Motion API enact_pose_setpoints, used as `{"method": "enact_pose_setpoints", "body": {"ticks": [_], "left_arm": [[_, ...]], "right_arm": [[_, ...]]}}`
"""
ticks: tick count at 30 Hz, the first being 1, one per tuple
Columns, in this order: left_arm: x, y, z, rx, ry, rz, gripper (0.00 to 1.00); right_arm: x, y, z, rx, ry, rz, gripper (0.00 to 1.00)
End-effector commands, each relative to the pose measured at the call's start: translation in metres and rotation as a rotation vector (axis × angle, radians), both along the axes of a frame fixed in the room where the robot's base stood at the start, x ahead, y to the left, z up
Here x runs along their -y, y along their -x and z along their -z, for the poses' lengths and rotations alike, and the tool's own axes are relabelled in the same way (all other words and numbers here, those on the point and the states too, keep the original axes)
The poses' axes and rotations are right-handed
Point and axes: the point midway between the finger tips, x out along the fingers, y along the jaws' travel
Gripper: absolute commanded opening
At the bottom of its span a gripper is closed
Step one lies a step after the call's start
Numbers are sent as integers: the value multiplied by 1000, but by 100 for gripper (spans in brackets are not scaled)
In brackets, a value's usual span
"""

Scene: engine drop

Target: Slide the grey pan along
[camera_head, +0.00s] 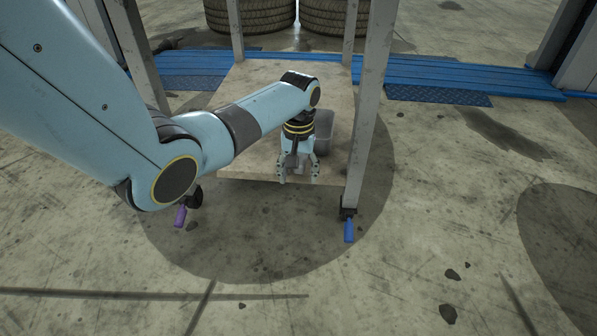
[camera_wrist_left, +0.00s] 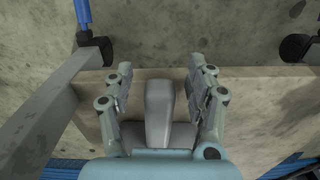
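The grey pan (camera_head: 324,124) sits on the low board of a wheeled frame, partly hidden behind my left wrist in the head view. My left gripper (camera_head: 298,179) points down over the near edge of the board, in front of the pan. In the left wrist view its two fingers (camera_wrist_left: 160,78) are spread, one on each side of a narrow grey part of the pan (camera_wrist_left: 159,105). A gap shows between each finger and this part. The wider part of the pan is mostly hidden by my gripper's body. My right gripper is in neither view.
The board (camera_head: 245,90) lies between upright grey legs; the near right leg (camera_head: 365,120) stands close beside the pan. Casters have a purple lever (camera_head: 180,216) and a blue lever (camera_head: 349,231). Blue ramps (camera_head: 440,82) and tyres (camera_head: 335,18) lie behind. The floor in front is open.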

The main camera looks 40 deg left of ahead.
Motion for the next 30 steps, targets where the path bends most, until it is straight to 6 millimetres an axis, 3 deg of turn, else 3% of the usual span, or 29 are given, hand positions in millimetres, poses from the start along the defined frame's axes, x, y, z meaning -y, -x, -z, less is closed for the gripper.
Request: {"method": "enact_pose_setpoints", "body": {"ticks": [2, 12, 21, 30], "left_arm": [[0, 0, 0, 0, 0, 0, 45], [0, 0, 0, 0, 0, 0, 1], [-2, 0, -1, 2, -1, 0, 0], [-24, 13, -3, 2, -2, 0, 0]], "right_arm": [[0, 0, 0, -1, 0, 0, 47], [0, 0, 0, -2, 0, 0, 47], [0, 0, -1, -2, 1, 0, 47], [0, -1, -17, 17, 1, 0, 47]]}}
